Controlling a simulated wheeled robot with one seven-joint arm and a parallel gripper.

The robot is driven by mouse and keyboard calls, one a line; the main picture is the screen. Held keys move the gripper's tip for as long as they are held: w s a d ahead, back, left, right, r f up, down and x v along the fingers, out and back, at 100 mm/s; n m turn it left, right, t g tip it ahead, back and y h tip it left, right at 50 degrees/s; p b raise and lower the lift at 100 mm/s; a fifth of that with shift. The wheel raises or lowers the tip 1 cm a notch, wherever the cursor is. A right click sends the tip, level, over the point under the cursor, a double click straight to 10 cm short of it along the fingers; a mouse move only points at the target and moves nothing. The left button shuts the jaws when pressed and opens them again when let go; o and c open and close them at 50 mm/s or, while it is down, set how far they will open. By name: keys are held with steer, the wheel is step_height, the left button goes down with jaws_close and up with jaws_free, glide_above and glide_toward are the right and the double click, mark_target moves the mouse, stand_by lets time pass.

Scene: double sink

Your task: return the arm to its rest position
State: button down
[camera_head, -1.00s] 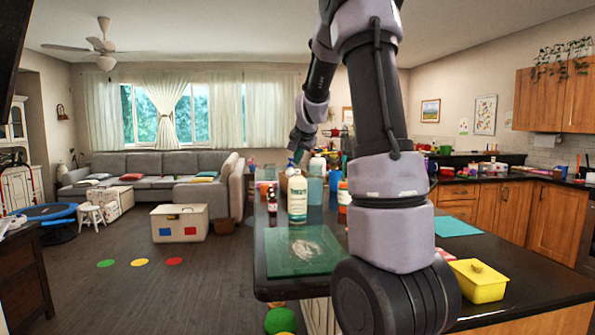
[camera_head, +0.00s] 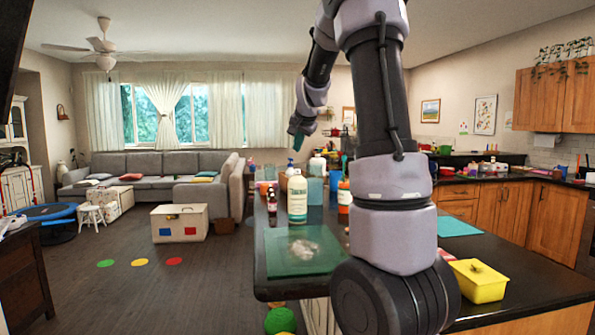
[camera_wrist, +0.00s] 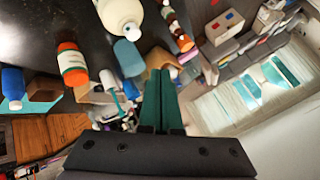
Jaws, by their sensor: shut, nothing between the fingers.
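My arm rises on the right of the head view and bends over, with the forearm reaching away over the counter. My gripper (camera_head: 296,138) hangs at its end above the bottles, apart from them. In the wrist view its two dark green fingers (camera_wrist: 161,75) lie side by side, closed together with nothing between them. The picture there is tilted, with bottles beyond the fingers.
The dark counter (camera_head: 350,262) carries a white bottle (camera_head: 297,198), an orange-labelled bottle (camera_head: 344,196), a glass board (camera_head: 285,262) and a yellow tub (camera_head: 478,281). Several more bottles stand behind. Open floor (camera_head: 130,235) lies left; a grey sofa (camera_head: 150,165) is far back.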

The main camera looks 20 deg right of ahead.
steer(key=s+a+n+y, duration=0.1)
steer(key=s+a, duration=0.5)
steer(key=s, duration=0.6)
steer(key=s+a+f+n+g+y, duration=0.1)
steer(key=s+a+n, duration=0.2)
steer(key=s, duration=0.9)
steer(key=s+a+f+n+y, duration=0.1)
steer(key=s+a+n, duration=0.2)
steer(key=s+a, duration=0.6)
steer(key=s, duration=0.2)
steer(key=shift+s+g+y, duration=0.3)
steer(key=shift+s+g, duration=0.1)
